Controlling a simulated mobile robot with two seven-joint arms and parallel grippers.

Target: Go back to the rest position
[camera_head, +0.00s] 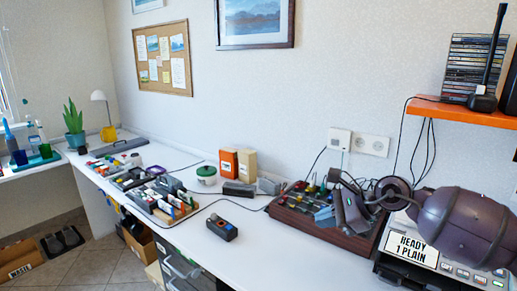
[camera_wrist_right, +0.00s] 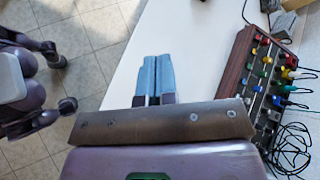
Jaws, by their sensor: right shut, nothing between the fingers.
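My right gripper (camera_head: 325,216) reaches in from the right in the head view, over the desk by the mixer box. Its two blue-grey fingers lie together with nothing between them. In the right wrist view the shut fingertips (camera_wrist_right: 157,60) are over the bare white desk, left of the mixer box. My left gripper does not show in the head view. Purple parts of my own body show at the left of the right wrist view, over the tiled floor.
The wood-sided mixer box (camera_head: 300,208) with knobs and cables stands close to my right gripper. A printer with a sign (camera_head: 411,249) is beneath my right arm. An orange shelf (camera_head: 466,110) holds discs.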

